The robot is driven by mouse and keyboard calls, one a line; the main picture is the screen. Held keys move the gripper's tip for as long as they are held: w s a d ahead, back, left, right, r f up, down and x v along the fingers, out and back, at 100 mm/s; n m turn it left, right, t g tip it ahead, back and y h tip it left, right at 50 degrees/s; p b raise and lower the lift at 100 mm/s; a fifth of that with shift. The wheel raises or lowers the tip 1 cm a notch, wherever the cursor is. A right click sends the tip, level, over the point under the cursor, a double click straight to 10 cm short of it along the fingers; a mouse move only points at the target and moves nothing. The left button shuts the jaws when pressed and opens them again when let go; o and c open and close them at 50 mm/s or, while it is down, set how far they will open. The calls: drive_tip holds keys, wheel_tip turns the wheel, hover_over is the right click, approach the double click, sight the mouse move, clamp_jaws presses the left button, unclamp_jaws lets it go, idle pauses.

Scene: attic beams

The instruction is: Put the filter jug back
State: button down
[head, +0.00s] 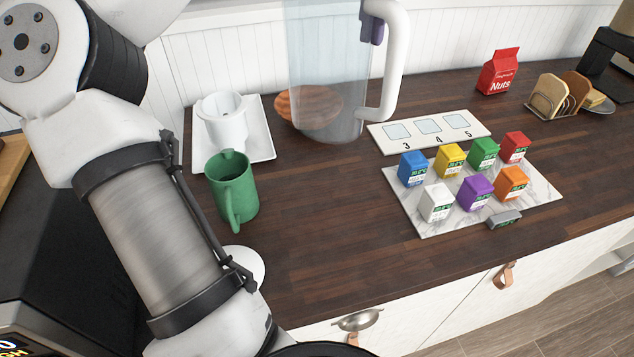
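The filter jug (325,75) is a clear, bluish jug with a white handle (395,60) on its right side. It appears upright on the dark wooden counter, near the back wall, and its top is cut off by the upper edge of the head view. A purple-blue part shows at the upper handle. A white cup-like piece (225,122), perhaps a filter insert, stands on a white square tray (262,140) left of the jug. My arm crosses the left side of the view; my gripper is out of view.
A green mug (233,190) stands in front of the tray. An orange-brown dish (288,106) is behind the jug. To the right are a numbered white card (410,146) and a marble board (432,226) with several coloured cartons. A red nuts bag (498,73) stands farther back. The centre front counter is clear.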

wheel_tip(320, 180, down, 20)
drive_tip(key=s, duration=0.1)
drive_tip(key=shift+d+r+m+b, duration=0.15)
drive_tip(key=shift+d+m+b, duration=0.05)
drive_tip(key=shift+m+b, duration=0.1)
idle(0.3)
drive_tip(key=c, duration=2.1)
unclamp_jaws()
drive_tip(key=shift+f, duration=0.2)
drive_tip(key=o, duration=0.5)
drive_tip(key=shift+c, duration=0.2)
wheel_tip(320, 180, up, 12)
drive_tip(key=b, duration=0.1)
drive_tip(key=shift+r+b, duration=0.25)
drive_tip(key=shift+b, duration=0.1)
